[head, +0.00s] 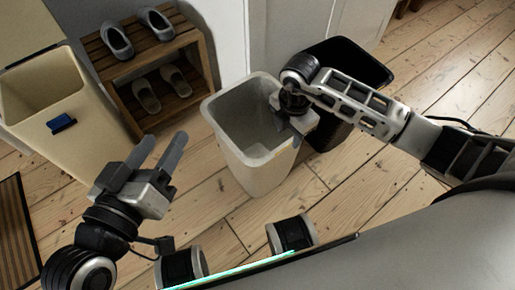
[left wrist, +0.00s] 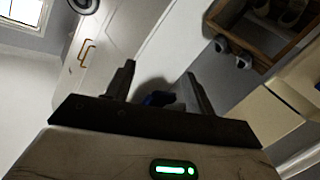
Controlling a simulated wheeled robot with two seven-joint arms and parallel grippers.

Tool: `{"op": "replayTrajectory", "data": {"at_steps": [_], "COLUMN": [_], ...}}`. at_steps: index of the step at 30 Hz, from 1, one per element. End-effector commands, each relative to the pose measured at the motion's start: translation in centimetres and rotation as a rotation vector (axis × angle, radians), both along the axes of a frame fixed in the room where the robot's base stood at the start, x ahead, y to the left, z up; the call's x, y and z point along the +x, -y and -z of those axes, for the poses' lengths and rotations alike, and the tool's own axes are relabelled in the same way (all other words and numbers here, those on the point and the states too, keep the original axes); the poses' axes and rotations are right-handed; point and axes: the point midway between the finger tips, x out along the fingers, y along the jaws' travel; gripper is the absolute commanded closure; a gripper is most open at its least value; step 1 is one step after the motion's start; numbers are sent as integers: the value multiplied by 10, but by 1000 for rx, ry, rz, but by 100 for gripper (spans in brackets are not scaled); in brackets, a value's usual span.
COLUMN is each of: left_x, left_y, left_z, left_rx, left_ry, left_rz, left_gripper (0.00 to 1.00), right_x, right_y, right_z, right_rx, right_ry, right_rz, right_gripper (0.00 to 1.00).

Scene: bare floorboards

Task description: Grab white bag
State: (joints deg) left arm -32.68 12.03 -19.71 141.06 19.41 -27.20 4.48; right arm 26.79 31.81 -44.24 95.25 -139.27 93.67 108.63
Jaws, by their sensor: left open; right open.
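A pale grey-white, open-topped bin (head: 262,165) stands on the floor in the middle of the head view. Its inside looks pale and empty; I cannot make out a separate white bag. My right gripper (head: 288,133) is open at the bin's right rim, pointing down; I cannot tell whether it touches the rim. My left gripper (head: 165,137) is open and empty, left of the bin and apart from it. Its two fingers also show in the left wrist view (left wrist: 160,82), with a dark blue thing (left wrist: 158,98) visible between them.
A black bin (head: 365,60) stands behind my right arm. A beige bin (head: 75,125) with a blue patch is at the left. A wooden shoe rack (head: 130,92) holds grey slippers (head: 117,40). A dark striped mat (head: 15,235) lies at the left edge. Floorboards at the right are clear.

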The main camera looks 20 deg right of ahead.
Motion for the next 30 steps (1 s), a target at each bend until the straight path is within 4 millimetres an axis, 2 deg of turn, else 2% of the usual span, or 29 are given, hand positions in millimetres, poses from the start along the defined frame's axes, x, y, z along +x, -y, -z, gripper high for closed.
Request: {"op": "replayTrajectory", "data": {"at_steps": [2, 8, 16, 17, 21, 30], "left_x": [0, 2, 2, 2, 2, 2], "left_y": [1, 4, 5, 5, 5, 4], "left_z": [3, -7, -12, -12, -12, -12], "left_rx": [-26, -117, -132, -131, -131, -129], "left_ry": [6, 42, 48, 48, 48, 49], "left_rz": [2, 12, 15, 15, 14, 13], "left_gripper": [45, 45, 45, 45, 45, 45], "right_x": [1, 3, 4, 4, 4, 4], "right_y": [1, 4, 4, 4, 4, 4], "right_z": [14, 44, 46, 46, 46, 45], "right_rx": [1, 1, 0, 0, 0, 0], "right_ry": [-1, -1, 0, 0, 0, 0], "right_rz": [1, 2, 0, 0, 0, 0], "right_gripper": [58, 58, 58, 63, 100, 100]}}
